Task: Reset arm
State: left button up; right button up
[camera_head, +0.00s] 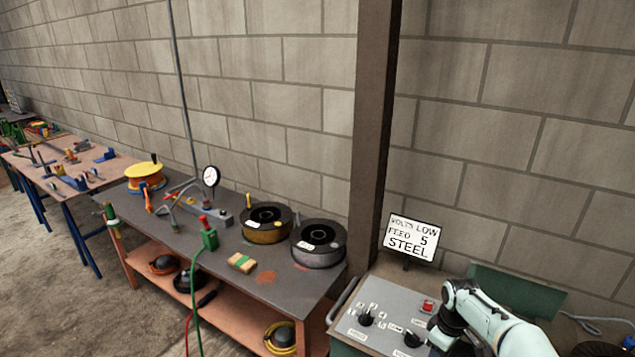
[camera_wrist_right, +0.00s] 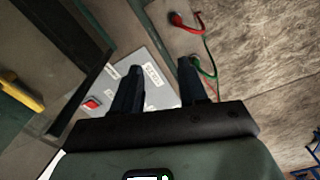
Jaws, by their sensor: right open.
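My right arm enters the head view at the lower right, over a grey control panel (camera_head: 385,300). The panel carries a left black knob (camera_head: 366,318), a right black knob (camera_head: 411,338) and a red switch (camera_head: 428,306). My right gripper (camera_wrist_right: 160,67) is open in the wrist view, with nothing seen between its fingers. The panel (camera_wrist_right: 157,97) and red switch (camera_wrist_right: 91,103) lie beyond the fingers there. In the head view the hand is beside the right knob, with its fingers cut off or hidden; I cannot tell if it touches the knob. My left gripper is not in view.
A sign (camera_head: 411,238) reading VOLTS LOW, FEED 5, STEEL stands behind the panel. A dark post (camera_head: 372,130) rises at its left. A bench (camera_head: 262,284) with two dark spools and a green clamp (camera_head: 208,236) stands left. The floor (camera_head: 60,300) at lower left is clear.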

jog(key=s+a+f+m+y, duration=0.15)
jog(key=s+a+f, duration=0.35)
jog(key=f, duration=0.6)
jog(key=s+a+f+m+y, duration=0.1)
jog(key=s+a+f+m, duration=0.3)
jog(key=f, duration=0.6)
jog(key=s+a+f+m, duration=0.2)
jog(key=s+a, duration=0.1)
jog(key=s, duration=0.4)
jog(key=s+a+f+m+y, duration=0.1)
jog(key=s+a+f+m, duration=0.1)
jog(key=s, duration=0.5)
jog(key=s+a+f+m, duration=0.2)
jog(key=s+a, duration=0.1)
jog(key=s, duration=0.5)
jog(key=shift+a+f, duration=0.35)
jog(key=shift+a, duration=0.05)
